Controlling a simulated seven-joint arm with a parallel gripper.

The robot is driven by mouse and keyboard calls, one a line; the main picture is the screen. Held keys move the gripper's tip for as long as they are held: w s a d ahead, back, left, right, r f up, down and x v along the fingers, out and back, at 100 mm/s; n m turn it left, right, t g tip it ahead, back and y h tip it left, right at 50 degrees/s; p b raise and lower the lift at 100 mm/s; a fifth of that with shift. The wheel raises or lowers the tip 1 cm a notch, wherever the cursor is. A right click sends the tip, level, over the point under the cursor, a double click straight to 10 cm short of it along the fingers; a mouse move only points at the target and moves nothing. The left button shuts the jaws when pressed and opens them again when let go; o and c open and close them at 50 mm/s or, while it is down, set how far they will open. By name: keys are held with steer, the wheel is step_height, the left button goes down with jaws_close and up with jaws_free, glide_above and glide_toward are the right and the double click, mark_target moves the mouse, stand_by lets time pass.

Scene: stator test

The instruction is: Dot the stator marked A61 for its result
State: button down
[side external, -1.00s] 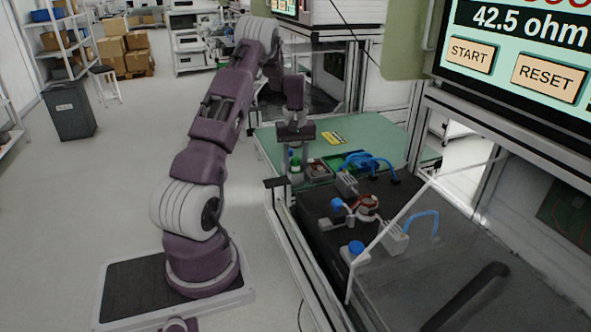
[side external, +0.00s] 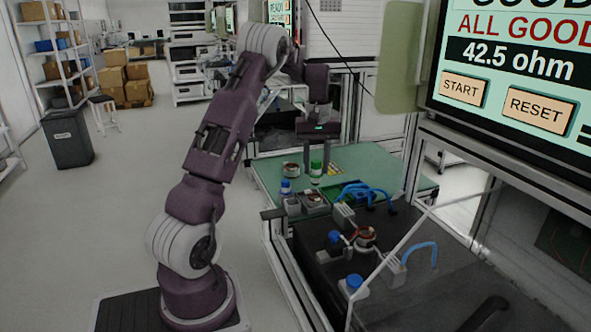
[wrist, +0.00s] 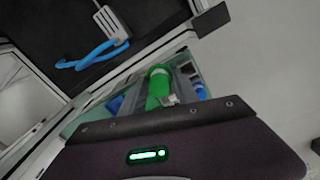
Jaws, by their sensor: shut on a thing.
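My gripper (side external: 316,160) is shut on a green-capped dotting bottle (side external: 316,168), held upright over the green mat (side external: 405,180). The green bottle also shows in the wrist view (wrist: 158,88), between the jaws. A blue-capped bottle (side external: 285,187) stands in a grey holder to the left. A copper-wound stator (side external: 364,237) sits in the test fixture on the black bench. A round stator-like part (side external: 291,169) lies on the mat, and another (side external: 313,200) is beside the holder. No A61 mark is legible. The screen (side external: 515,55) reads ALL GOOD and 42.5 ohm.
Blue clamps or cables (side external: 365,192) lie at the mat's front near a green tray. A clear guard with a pale frame edge (side external: 400,245) crosses the black bench. Blue-knobbed fixture parts (side external: 352,284) stand nearby. The mat's right side is clear.

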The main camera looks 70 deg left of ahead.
steer(key=w+d+r+m, duration=0.2)
steer(key=w+d, duration=0.1)
steer(key=d, duration=0.8)
steer(key=w+d+r+m, duration=0.2)
steer(key=d, duration=0.8)
steer(key=shift+w+d+f, duration=0.1)
steer(key=shift+w+f, duration=0.05)
steer(key=shift+f, duration=1.8)
steer(key=shift+f, duration=0.7)
step_height(320, 180, up, 6)
